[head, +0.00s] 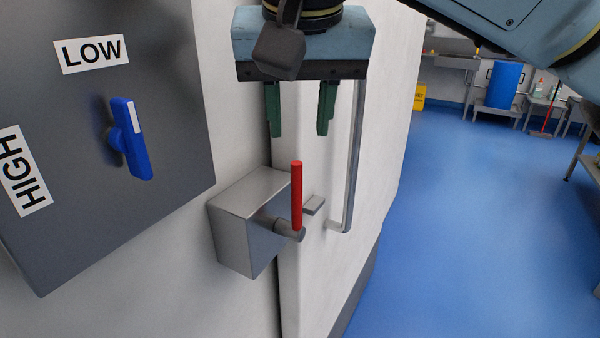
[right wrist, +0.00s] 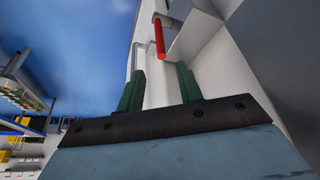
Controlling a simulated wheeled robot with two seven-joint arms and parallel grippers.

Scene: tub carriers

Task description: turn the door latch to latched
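The door latch is a grey metal box (head: 250,218) beside the door edge, with a red handle (head: 297,196) on a short round pivot. The handle points straight up in the head view. A small metal keeper (head: 314,205) sits on the door just right of it. My right gripper (head: 300,130) is open and empty, above the handle with its green fingers pointing down and apart. In the right wrist view the red handle (right wrist: 159,37) shows beyond and between the fingertips (right wrist: 160,72), not touched. My left gripper is not in view.
A vertical door handle bar (head: 354,160) stands right of the latch. A dark panel with a blue switch (head: 130,140) and LOW and HIGH labels is at left. Blue floor (head: 460,220) lies open at right, with a blue drum (head: 504,84) and a yellow sign (head: 420,97) far back.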

